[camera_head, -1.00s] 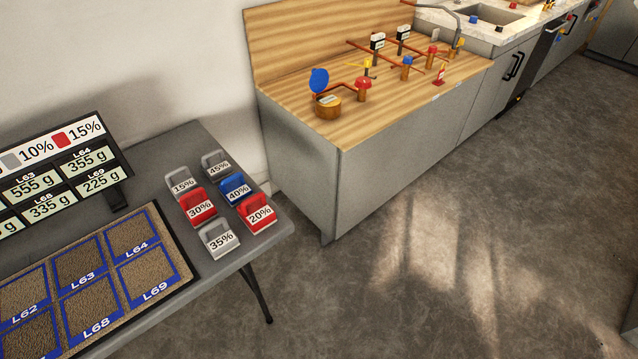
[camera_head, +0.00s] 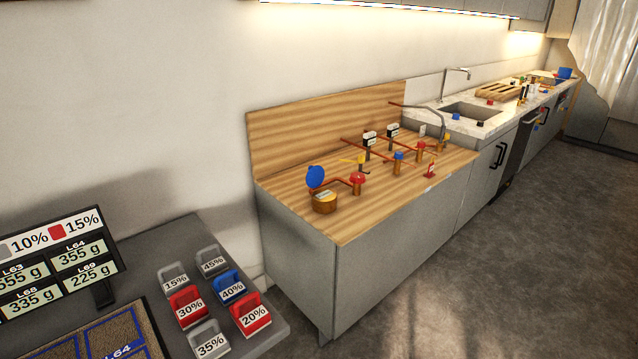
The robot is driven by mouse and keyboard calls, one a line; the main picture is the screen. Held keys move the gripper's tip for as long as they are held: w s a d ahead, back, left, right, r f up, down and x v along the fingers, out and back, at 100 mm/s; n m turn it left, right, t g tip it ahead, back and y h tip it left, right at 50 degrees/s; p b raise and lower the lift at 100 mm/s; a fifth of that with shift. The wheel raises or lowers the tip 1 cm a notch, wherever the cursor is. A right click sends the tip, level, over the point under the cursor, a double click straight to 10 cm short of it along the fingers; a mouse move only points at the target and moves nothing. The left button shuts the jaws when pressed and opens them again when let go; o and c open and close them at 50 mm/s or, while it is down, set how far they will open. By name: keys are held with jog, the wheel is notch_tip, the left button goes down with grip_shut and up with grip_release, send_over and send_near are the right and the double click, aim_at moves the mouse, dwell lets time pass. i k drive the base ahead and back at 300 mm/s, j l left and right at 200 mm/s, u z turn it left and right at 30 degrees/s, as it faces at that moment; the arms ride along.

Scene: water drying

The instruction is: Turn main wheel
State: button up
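A wooden-topped counter (camera_head: 290,215) in the middle of the view bears a small copper pipe set-up. On it are a red wheel (camera_head: 357,178), a blue wheel (camera_head: 398,155) and another red wheel (camera_head: 420,146) farther back. A round brass meter (camera_head: 324,203) with a raised blue lid (camera_head: 315,177) stands at the near left end. A yellow lever (camera_head: 350,160) sits near the first red wheel. I cannot tell which part is the main wheel. My gripper is not in view.
A grey table (camera_head: 185,240) at the lower left carries several labelled weights, a display board (camera_head: 60,262) and trays. A sink (camera_head: 470,112) lies beyond the wooden top. The floor (camera_head: 520,250) at the right is clear.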

aim_at(356, 177)
jog(key=i+j+z, duration=0.1)
jog(key=j, duration=0.25)
jog(key=i+j, duration=0.15)
jog(key=j, duration=0.2)
jog(key=i+j+z, duration=0.15)
jog(key=j, duration=0.6)
jog(key=u, duration=0.5)
jog(key=l+u, duration=0.15)
jog(key=u, duration=0.3)
jog(key=l+u, duration=0.15)
jog(key=u, duration=0.35)
jog(key=l+u, duration=0.1)
jog(key=u, duration=0.35)
jog(key=l+u, duration=0.1)
jog(key=u, duration=0.4)
jog(key=l+u, duration=0.1)
jog(key=u, duration=0.85)
jog(key=k+l+u, duration=0.1)
jog(key=u, duration=0.4)
jog(key=k+l+u, duration=0.1)
jog(key=k+u, duration=0.45)
jog(key=k, duration=0.5)
jog(key=k+l+z, duration=0.15)
jog(key=k, duration=0.4)
